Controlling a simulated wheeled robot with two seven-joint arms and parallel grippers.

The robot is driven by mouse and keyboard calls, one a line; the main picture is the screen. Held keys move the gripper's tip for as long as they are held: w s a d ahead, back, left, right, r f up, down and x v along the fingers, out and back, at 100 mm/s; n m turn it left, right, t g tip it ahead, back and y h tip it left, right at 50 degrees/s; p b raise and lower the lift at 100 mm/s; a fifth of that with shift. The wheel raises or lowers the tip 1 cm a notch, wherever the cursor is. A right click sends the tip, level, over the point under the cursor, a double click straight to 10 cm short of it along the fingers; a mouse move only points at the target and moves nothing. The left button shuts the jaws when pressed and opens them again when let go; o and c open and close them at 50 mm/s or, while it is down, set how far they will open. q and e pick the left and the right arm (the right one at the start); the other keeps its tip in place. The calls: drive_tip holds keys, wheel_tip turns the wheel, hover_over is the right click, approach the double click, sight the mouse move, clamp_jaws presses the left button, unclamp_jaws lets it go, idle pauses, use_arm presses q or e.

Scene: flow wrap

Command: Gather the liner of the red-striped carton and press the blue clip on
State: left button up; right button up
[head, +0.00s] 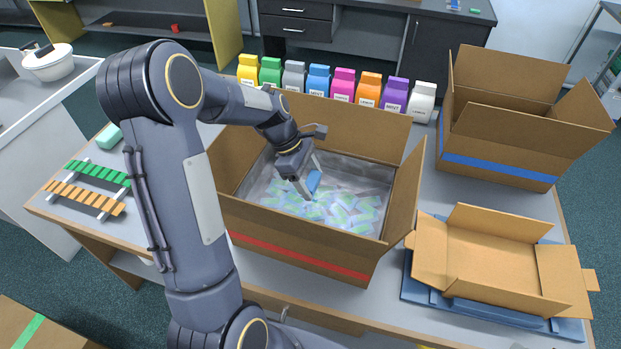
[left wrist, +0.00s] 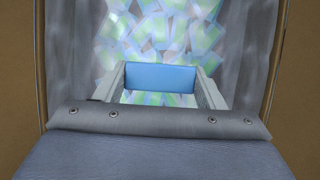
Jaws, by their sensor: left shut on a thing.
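The red-striped carton (head: 300,257) stands open mid-table with its flaps spread. Its translucent grey liner (head: 262,178) lies along the inner walls, and its mouth looks open and not bunched; the liner also shows in the left wrist view (left wrist: 238,50). Wrapped packets in pale green and blue (head: 345,208) cover the bottom. My left gripper (head: 308,188) reaches down inside the carton, shut on a plain blue piece, which looks like the blue clip (head: 314,180). In the left wrist view the clip (left wrist: 160,78) lies crosswise between the fingers, above the packets. My right gripper does not show.
A blue-striped carton (head: 497,165) stands open at the back right. A flat open tray box (head: 495,256) lies at the front right. Several coloured bags (head: 344,88) line the back edge. Racks of green clips (head: 97,172) and orange clips (head: 84,197) lie left.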

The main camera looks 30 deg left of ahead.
sight(313, 202)
use_arm(q)
drive_tip(key=shift+f+b, duration=1.9)
drive_tip(key=shift+f, duration=0.65)
drive_tip(key=shift+s+f, duration=0.1)
drive_tip(key=shift+s+f, duration=0.15)
drive_tip(key=shift+f, duration=0.05)
drive_tip(key=o, duration=1.2)
drive_tip(key=shift+f, duration=0.1)
drive_tip(key=v, duration=0.8)
drive_tip(key=shift+w+r, duration=0.45)
